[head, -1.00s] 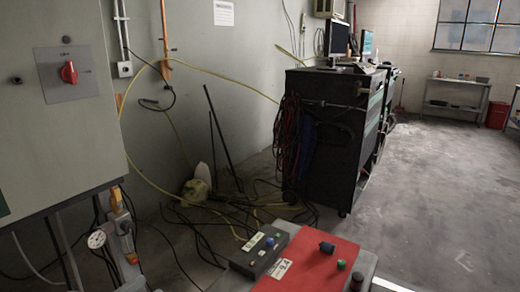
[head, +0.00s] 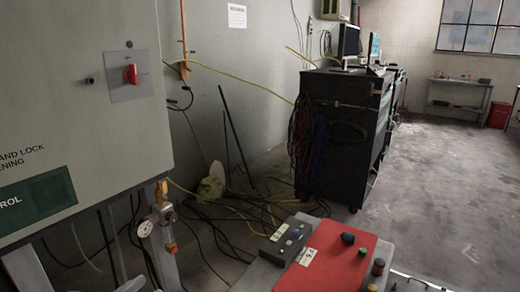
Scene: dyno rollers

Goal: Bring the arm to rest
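Neither of my grippers is clearly visible in the head view. A pale grey curved shape shows at the bottom left edge, and I cannot tell what it is. The grey electrical cabinet (head: 75,110) with a red rotary switch (head: 132,74) fills the left side. The control box with a red top panel (head: 335,262) stands at the bottom centre and carries several knobs and buttons.
A black equipment cabinet (head: 338,150) with a monitor (head: 348,42) on top stands at the centre. Loose cables lie on the floor left of it. A bench (head: 455,95) and a red bin (head: 499,114) stand at the back right. Open floor (head: 440,190) lies on the right.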

